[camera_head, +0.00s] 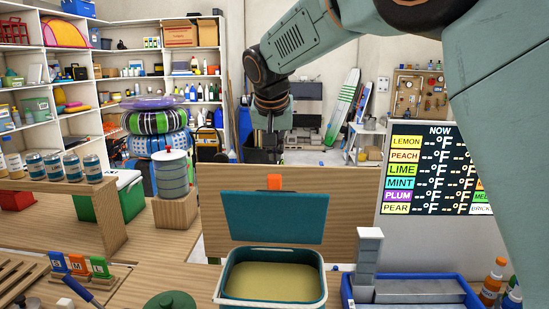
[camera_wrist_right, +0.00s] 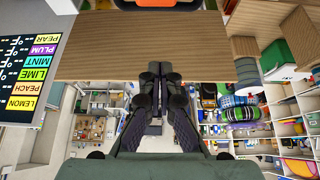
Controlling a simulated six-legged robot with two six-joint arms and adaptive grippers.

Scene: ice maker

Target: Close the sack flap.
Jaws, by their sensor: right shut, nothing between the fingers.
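A teal open-topped container (camera_head: 231,282) with beige contents stands at the front middle in the head view. Its teal flap (camera_head: 275,217) stands raised behind the opening, with an orange tab (camera_head: 275,181) at its top edge. No separate sack can be made out. My right gripper (camera_head: 271,146) hangs beyond and above the flap, apart from it. In the right wrist view its fingers (camera_wrist_right: 157,69) are together with nothing between them. My left gripper is not in view.
A wooden panel (camera_head: 350,215) stands behind the flap. A blue tray (camera_head: 465,283) with grey blocks lies right of the container, beside bottles (camera_head: 491,282). A green lid (camera_head: 169,300) lies at left.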

